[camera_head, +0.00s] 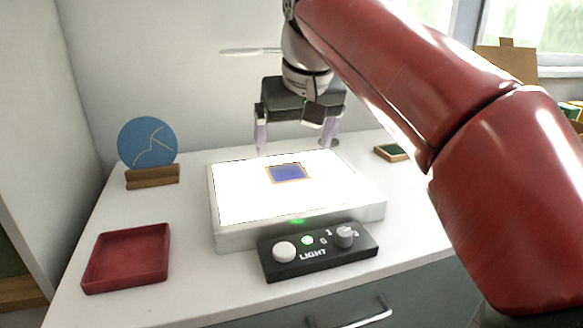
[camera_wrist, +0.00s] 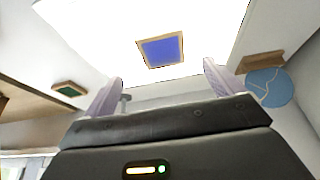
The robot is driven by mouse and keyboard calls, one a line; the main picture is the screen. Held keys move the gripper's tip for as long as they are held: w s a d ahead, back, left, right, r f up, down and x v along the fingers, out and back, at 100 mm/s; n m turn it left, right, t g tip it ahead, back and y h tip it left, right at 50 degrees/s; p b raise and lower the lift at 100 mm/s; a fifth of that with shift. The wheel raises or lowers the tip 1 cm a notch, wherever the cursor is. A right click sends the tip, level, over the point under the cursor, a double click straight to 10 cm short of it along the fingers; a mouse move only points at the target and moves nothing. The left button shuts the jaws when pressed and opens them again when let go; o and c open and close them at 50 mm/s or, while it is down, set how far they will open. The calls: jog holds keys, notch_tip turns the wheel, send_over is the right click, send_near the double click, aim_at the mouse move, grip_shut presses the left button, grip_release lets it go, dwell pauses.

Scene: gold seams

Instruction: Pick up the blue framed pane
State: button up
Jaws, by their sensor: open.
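The blue framed pane (camera_head: 287,173) is a small blue square in a thin wooden frame. It lies flat on the glowing white top of the light box (camera_head: 235,197). It also shows in the wrist view (camera_wrist: 162,50), ahead of my fingers and roughly between them. My gripper (camera_head: 294,148) is open and empty, fingers pointing down, above the back part of the light box and behind the pane. In the wrist view my two fingertips (camera_wrist: 163,75) are apart and do not touch the pane.
A black control panel (camera_head: 318,255) with knobs and a green light sits at the light box's front. A red tray (camera_head: 127,258) is at front left. A blue disc (camera_head: 147,143) stands in a wooden holder (camera_head: 152,177) at left. A green framed pane (camera_head: 392,152) lies at back right.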

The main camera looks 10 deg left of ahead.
aim_at(288, 173)
jog(key=b+x, duration=0.1)
jog(key=x, duration=0.6)
jog(key=shift+s+a, duration=0.1)
jog(key=shift+a, duration=0.1)
jog(key=shift+c, duration=0.3)
jog(key=c, duration=1.1)
jog(key=shift+o, duration=0.2)
